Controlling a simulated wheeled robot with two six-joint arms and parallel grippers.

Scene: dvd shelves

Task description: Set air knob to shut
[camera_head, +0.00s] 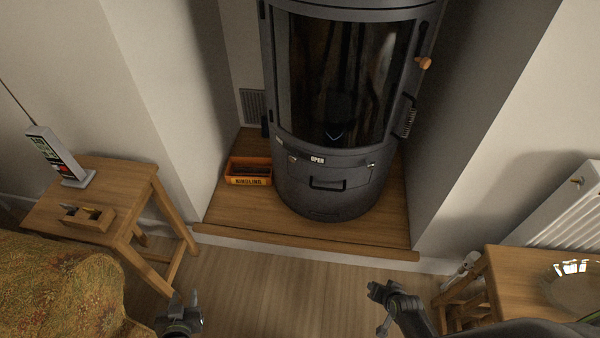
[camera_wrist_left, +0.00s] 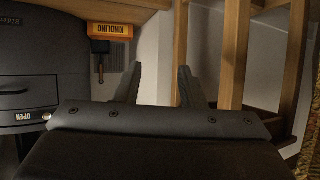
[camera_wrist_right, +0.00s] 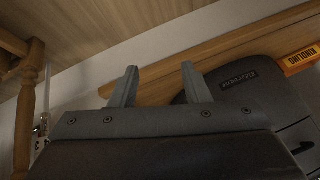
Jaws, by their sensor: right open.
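The dark grey stove (camera_head: 325,190) stands in the alcove. Its front band bears an OPEN label (camera_head: 317,160), with a small light fitting (camera_head: 292,158) left of it and another (camera_head: 370,165) to the right. Which one is the air knob, and its setting, I cannot tell. The left wrist view shows the OPEN label (camera_wrist_left: 22,117) beside a small bright fitting (camera_wrist_left: 46,116). My left gripper (camera_head: 182,298) is open and empty, low in front of the hearth and left of the stove. My right gripper (camera_head: 376,290) is open and empty, in front of the hearth's right part.
A wooden hearth step (camera_head: 300,245) lies before the stove. An orange kindling box (camera_head: 248,172) sits on it, left of the stove. The floor between is clear.

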